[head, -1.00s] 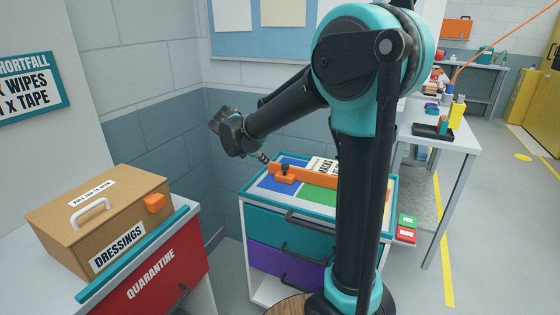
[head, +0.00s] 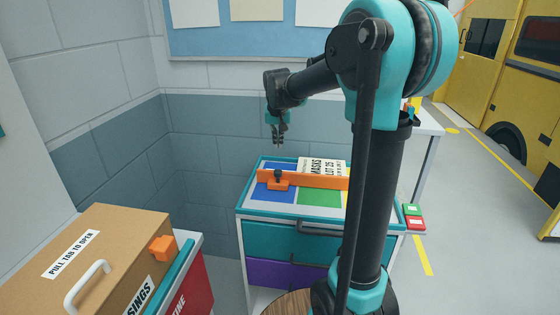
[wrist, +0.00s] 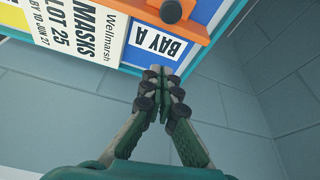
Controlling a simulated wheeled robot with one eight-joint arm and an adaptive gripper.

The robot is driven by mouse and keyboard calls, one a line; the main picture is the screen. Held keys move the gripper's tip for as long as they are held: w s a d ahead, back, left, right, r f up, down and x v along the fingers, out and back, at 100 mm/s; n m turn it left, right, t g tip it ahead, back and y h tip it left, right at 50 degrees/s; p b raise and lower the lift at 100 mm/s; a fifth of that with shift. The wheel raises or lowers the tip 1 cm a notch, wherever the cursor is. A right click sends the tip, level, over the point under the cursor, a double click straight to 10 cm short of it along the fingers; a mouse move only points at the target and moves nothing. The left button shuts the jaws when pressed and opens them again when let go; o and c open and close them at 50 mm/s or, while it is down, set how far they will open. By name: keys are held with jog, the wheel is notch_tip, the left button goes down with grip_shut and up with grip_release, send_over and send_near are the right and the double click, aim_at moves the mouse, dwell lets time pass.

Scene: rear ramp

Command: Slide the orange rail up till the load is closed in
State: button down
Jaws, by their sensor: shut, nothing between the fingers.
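The orange rail (head: 318,182) lies across the top of the teal-rimmed cart (head: 300,212). A block with a dark knob (head: 278,175) sits near its left end; this knob also shows in the wrist view (wrist: 171,11). The load, a white packet marked MASKS LOT 25 (head: 310,164), lies between the rail and the cart's back rim. In the wrist view the packet (wrist: 85,40) is beside the BAY A label (wrist: 168,47). My gripper (head: 279,145) is shut and empty, above the back left of the cart. Its fingertips (wrist: 160,70) appear over the back rim, apart from the rail.
A cardboard box with a white handle (head: 88,286) and an orange block stands on a red unit at front left. Grey walls (head: 140,130) stand behind and left of the cart. My arm hides the rail's right end. Green and red boxes (head: 413,216) sit at the cart's right.

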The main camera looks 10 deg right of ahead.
aim_at(278, 170)
jog(key=x, duration=1)
jog(key=shift+s+a, duration=0.1)
jog(key=shift+s, duration=0.95)
jog(key=shift+s+a, duration=0.2)
jog(key=shift+s, duration=0.75)
jog(key=shift+s, duration=0.1)
jog(key=shift+s+a+f, duration=0.1)
jog(key=shift+s+a, duration=0.05)
jog(key=shift+s, duration=0.45)
